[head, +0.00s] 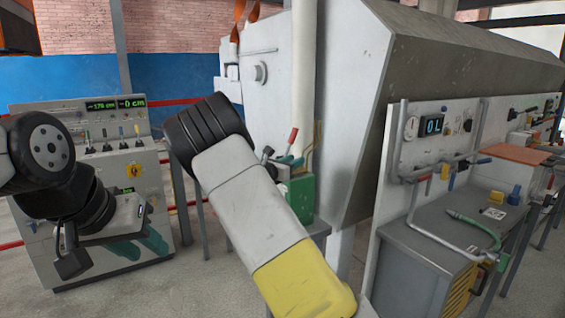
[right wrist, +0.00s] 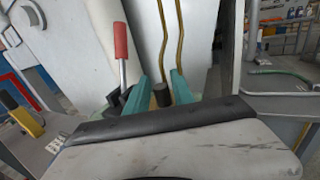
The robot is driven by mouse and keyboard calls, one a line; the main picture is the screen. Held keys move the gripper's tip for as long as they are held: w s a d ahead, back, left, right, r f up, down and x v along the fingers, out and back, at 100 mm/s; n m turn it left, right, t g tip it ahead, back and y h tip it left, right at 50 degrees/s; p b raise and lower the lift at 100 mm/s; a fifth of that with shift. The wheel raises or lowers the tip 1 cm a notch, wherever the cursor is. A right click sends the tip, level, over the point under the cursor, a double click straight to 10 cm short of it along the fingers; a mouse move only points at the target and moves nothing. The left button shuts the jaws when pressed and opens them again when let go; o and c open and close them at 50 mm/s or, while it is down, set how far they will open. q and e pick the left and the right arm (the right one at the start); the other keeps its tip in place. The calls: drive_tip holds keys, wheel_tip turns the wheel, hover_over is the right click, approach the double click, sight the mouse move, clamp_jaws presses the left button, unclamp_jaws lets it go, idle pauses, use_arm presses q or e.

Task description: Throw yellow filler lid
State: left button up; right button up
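No part is plainly recognisable as a yellow filler lid. A yellow-handled part (right wrist: 28,122) shows at the left of the right wrist view, on a grey block; I cannot tell whether it is the lid. My right gripper (right wrist: 159,78) has two teal fingers standing apart, with a black cylinder (right wrist: 162,96) visible between them, apparently not clamped.
A red-handled lever (head: 292,139) stands by a green box (head: 301,197) beside the large grey machine (head: 350,80); the lever also shows in the right wrist view (right wrist: 120,42). A bench (head: 430,245) with pipes and a green hose (head: 475,226) stands at right.

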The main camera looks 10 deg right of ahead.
clamp_jaws()
